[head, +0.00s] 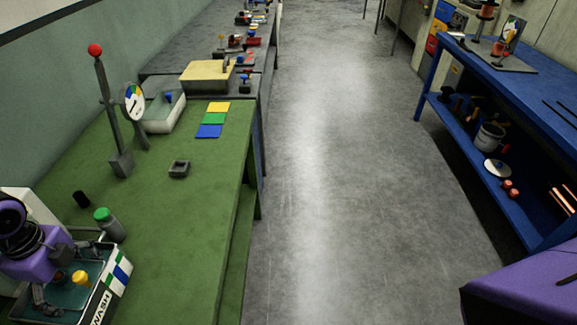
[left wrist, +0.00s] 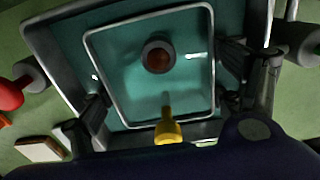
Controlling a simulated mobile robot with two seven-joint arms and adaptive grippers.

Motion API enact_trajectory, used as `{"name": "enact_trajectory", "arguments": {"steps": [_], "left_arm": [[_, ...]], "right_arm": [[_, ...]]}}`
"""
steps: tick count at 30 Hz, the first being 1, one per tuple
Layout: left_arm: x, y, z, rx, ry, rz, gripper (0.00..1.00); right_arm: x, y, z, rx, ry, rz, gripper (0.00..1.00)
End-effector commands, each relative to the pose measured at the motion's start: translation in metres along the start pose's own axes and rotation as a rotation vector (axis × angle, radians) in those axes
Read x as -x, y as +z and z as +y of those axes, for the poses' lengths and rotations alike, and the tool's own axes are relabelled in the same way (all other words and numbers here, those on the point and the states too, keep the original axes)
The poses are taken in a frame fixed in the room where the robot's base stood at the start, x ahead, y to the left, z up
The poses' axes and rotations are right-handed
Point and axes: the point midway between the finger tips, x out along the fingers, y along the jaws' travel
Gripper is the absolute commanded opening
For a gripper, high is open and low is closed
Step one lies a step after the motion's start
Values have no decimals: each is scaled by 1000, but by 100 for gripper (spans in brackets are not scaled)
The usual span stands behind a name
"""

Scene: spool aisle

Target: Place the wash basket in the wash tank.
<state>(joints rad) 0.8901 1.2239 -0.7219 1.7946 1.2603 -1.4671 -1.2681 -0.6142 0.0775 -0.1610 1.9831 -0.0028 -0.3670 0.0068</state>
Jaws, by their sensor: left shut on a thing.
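The wash tank (head: 112,277), with a teal inside and a lettered front panel, stands on the green bench at the lower left. My purple left gripper (head: 62,270) is over it. In the left wrist view, the wash basket (left wrist: 148,14) is a thin light-rimmed square frame within the outline of the tank (left wrist: 45,62). Basket height is unclear. My right gripper is out of view.
A blue shelved table (head: 500,90) stands right of the clear aisle floor (head: 340,180).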

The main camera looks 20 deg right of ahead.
Motion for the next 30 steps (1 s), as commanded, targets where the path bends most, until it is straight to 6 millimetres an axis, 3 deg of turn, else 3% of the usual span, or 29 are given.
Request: {"name": "enact_trajectory", "arguments": {"steps": [4,16,17,20,30], "left_arm": [[-26,0,0,1,1,2,58],[-31,0,0,0,-1,1,58],[-31,0,0,0,0,1,87],[-31,0,0,0,-1,1,100],[-31,0,0,0,-1,0,100]], "right_arm": [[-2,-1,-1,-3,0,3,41],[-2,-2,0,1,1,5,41],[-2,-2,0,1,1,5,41],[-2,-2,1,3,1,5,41],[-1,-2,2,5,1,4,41]]}}
